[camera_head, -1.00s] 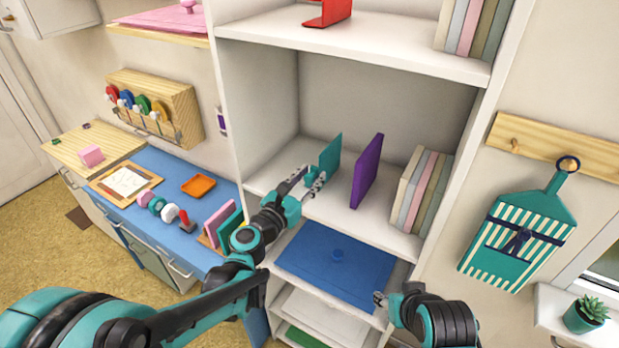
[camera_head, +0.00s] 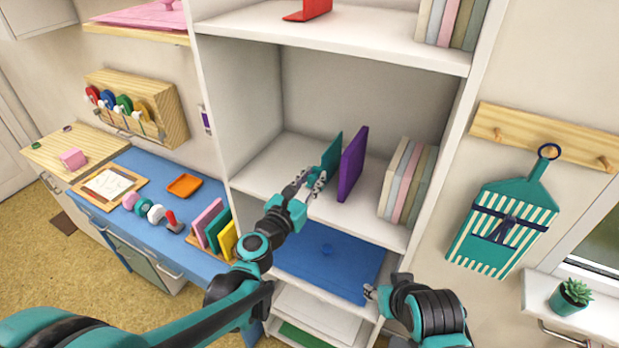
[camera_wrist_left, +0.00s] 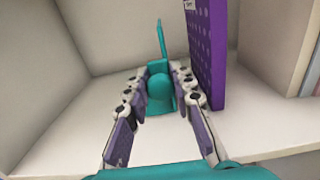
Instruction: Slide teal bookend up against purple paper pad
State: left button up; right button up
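The teal bookend (camera_head: 333,152) stands upright on the middle shelf, just left of the purple paper pad (camera_head: 352,164). The pad is upright. In the wrist view a gap shows between the bookend's thin upright plate (camera_wrist_left: 165,38) and the pad (camera_wrist_left: 206,55); contact lower down is hidden. My left gripper (camera_head: 314,180) reaches in from the front. The right finger is close to the pad's lower edge. My right gripper (camera_head: 371,291) is low, in front of the lower shelves; its fingers are unclear.
Pale books (camera_head: 407,180) stand right of the pad, with bare shelf between. The shelf left of the bookend is clear. The cabinet's side wall (camera_head: 245,105) bounds the left. A blue box (camera_head: 325,262) lies on the shelf below.

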pick_arm(q)
jog(key=o, duration=0.3)
jog(key=v, duration=1.2)
pick_arm(e)
jog(key=shift+c, duration=0.4)
